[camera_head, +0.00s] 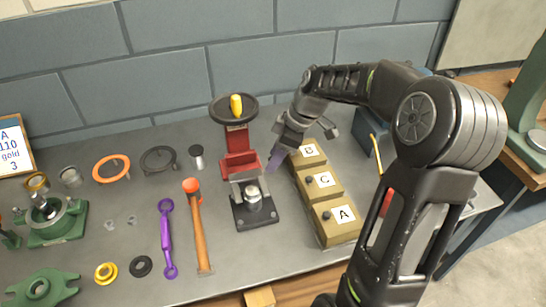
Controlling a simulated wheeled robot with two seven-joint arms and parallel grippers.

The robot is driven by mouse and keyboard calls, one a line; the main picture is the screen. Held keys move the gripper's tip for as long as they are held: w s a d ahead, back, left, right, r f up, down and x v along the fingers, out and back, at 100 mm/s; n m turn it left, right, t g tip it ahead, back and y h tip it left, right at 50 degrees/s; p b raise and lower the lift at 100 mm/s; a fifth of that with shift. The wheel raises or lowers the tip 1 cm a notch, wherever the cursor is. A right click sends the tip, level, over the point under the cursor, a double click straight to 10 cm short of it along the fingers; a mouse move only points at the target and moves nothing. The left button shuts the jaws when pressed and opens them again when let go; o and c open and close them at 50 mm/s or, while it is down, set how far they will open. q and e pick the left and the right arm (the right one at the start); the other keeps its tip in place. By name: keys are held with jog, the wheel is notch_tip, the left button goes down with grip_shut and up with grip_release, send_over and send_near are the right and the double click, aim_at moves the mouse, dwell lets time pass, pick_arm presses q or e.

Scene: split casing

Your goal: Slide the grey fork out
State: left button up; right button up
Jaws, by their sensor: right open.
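A red press (238,145) with a dark handwheel (234,108) and a yellow knob stands on a dark base plate (257,217) at the middle of the table. A light grey piece (244,175), which looks like the grey fork, sits under the red part, above a silver cylinder (253,194). Whether it grips the cylinder is too small to tell. My right gripper (296,146) is open and empty, to the right of the press and near box B, apart from the grey piece. My left gripper is out of view.
Tan boxes B (308,153), C (321,181) and A (339,218) stand in a row right of the press. An orange-headed hammer (199,228) and a purple wrench (166,240) lie left. Green castings (60,222) and rings occupy the far left.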

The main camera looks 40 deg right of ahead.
jog(key=shift+x, duration=0.75)
grip_shut()
dwell(0.9)
